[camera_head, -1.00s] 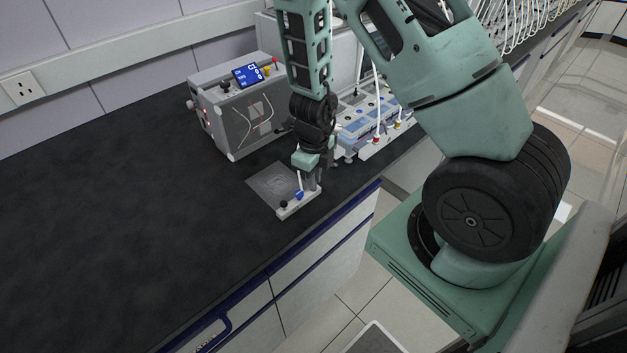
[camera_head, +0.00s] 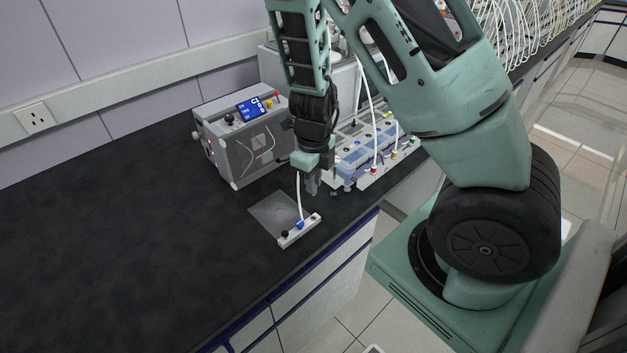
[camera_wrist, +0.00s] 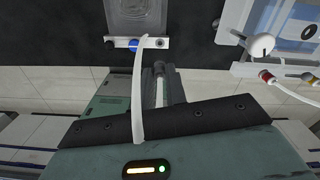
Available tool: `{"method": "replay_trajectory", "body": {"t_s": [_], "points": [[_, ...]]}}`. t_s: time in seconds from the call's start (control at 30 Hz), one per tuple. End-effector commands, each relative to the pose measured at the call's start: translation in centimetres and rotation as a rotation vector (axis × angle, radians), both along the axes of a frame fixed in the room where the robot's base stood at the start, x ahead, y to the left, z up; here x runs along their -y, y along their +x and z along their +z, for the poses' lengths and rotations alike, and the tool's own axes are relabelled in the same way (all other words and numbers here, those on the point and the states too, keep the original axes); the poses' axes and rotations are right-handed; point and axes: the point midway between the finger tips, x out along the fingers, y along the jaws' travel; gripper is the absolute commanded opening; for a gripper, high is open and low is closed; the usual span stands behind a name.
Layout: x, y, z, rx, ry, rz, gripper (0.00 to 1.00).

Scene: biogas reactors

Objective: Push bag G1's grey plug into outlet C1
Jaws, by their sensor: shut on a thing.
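Bag G1 looks like the clear flat bag (camera_head: 272,208) on the black bench, with a white bar (camera_head: 296,233) along its front edge. A blue fitting on the bar carries a white tube (camera_head: 299,200) that rises to my gripper (camera_head: 312,187). My gripper is above the bench, behind the bar and apart from it. In the wrist view my gripper (camera_wrist: 160,78) is shut on a small pale grey piece, apparently the plug (camera_wrist: 159,67). The blue-and-white unit (camera_head: 352,160) stands to the right, with red, yellow and green fittings; I cannot tell which outlet is C1.
A grey box with a blue display (camera_head: 240,140) stands behind and left of my gripper. White tubes (camera_head: 372,130) rise from the blue-and-white unit. The bench on the left is clear; its blue front edge lies close to the bar.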

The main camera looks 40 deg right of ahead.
Motion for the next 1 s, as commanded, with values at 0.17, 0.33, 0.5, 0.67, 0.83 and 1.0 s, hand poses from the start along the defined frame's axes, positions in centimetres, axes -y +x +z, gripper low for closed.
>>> {"method": "replay_trajectory", "body": {"t_s": [0.17, 0.33, 0.5, 0.67, 0.83, 1.0], "points": [[0.0, 0.0, 0.3, 0.0, 0.0, 0.0, 0.0], [0.0, 0.0, 0.7, 0.0, 0.0, 0.0, 0.0], [0.0, 0.0, 1.1, 0.0, 0.0, 0.0, 0.0], [0.0, 0.0, 1.5, 0.0, 0.0, 0.0, 0.0], [0.0, 0.0, 2.0, 0.0, 0.0, 0.0, 0.0], [0.0, 0.0, 2.4, 0.0, 0.0, 0.0, 0.0]]}}
